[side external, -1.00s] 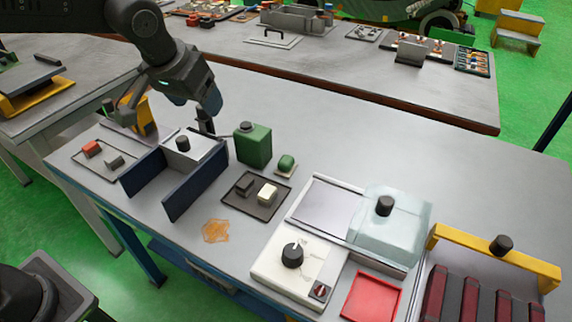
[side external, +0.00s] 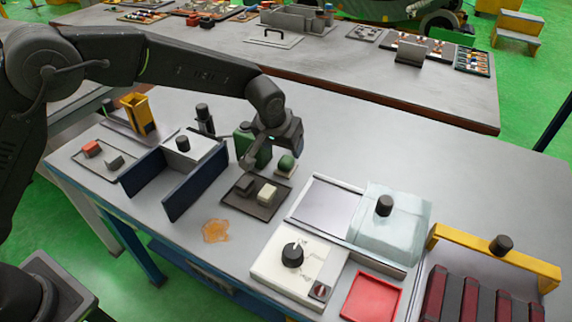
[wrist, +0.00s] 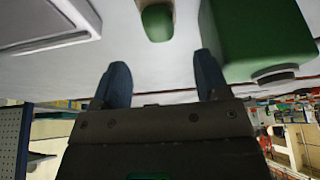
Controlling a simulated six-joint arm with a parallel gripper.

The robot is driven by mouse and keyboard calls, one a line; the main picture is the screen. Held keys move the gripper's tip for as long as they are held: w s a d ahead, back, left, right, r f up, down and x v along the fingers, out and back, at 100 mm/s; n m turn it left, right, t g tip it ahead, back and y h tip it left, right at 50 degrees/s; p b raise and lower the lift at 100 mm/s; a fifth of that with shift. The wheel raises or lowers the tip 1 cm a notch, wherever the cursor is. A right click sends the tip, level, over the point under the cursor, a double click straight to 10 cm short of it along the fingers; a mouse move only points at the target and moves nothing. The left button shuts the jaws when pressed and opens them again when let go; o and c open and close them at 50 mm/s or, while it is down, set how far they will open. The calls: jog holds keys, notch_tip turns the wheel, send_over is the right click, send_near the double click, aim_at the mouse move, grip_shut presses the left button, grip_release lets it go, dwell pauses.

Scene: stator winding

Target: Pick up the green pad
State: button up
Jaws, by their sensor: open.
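The green pad (side external: 287,162) is a small rounded green piece on a pale base, on the grey bench right of the green canister (side external: 244,146). My gripper (side external: 267,156) is low beside the pad and partly in front of the canister. In the wrist view, the pad (wrist: 157,22) shows at the top, ahead of the gap between the two blue-grey fingers. The fingers (wrist: 162,78) are apart with nothing between them. The canister (wrist: 255,38) is close by the right finger. I cannot tell the exact gap between fingers and pad.
A dark tray (side external: 240,200) with a dark block and a cream block (side external: 267,194) lies just in front of the pad. Blue upright plates (side external: 195,180) stand to the left. A pale flat panel (side external: 325,208) is to the right. The bench behind the pad is clear.

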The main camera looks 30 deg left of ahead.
aim_at(286, 159)
jog(key=shift+s+x, duration=0.2)
jog(key=shift+x, duration=1.45)
jog(key=shift+s+x, duration=0.2)
jog(key=shift+x, duration=1.45)
jog(key=shift+f, duration=0.1)
jog(key=shift+c, duration=0.5)
jog(key=c, duration=0.8)
